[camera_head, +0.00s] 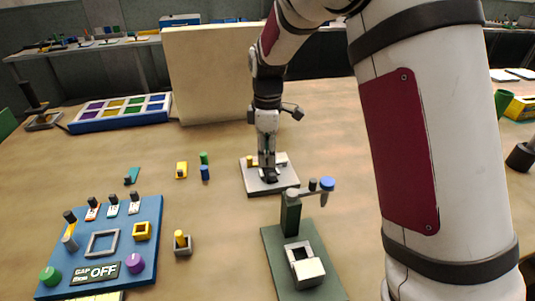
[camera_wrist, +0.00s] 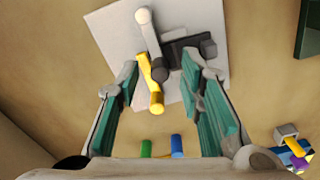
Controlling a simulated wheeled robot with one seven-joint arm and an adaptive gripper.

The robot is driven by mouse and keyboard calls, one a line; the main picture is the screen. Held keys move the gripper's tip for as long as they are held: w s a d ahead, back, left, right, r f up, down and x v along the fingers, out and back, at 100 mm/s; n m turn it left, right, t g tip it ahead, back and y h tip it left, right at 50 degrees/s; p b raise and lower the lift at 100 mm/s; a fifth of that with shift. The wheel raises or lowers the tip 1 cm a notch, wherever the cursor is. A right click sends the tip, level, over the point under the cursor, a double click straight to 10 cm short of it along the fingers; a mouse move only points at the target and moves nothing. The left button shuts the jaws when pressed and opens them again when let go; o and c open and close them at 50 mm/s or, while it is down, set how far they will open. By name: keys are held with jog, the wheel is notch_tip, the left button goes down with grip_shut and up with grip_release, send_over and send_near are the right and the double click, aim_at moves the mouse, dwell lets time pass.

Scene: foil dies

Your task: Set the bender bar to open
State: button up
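A pale square plate (camera_head: 256,183) on the table carries a device under my gripper (camera_head: 268,172); I take it to be the bender. In the wrist view, this plate (camera_wrist: 112,28) holds a bar with a light grey arm (camera_wrist: 147,32) and a yellow grip (camera_wrist: 153,90). A dark grey block (camera_wrist: 190,47) stands beside the bar. My gripper (camera_wrist: 162,70) is open, with its green-padded fingers apart on either side of the yellow grip. I see gaps on both sides; contact is not visible. In the head view my gripper hides much of the device.
A green-based press (camera_head: 291,225) with a blue-knobbed lever stands in front. A blue control panel (camera_head: 152,222) is front left. Small green and blue cylinders (camera_head: 205,172) lie left of the plate. A cream board (camera_head: 215,75) stands behind. A blue divided tray (camera_head: 120,120) is back left.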

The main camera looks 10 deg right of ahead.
jog(key=shift+f, duration=0.3)
grip_shut()
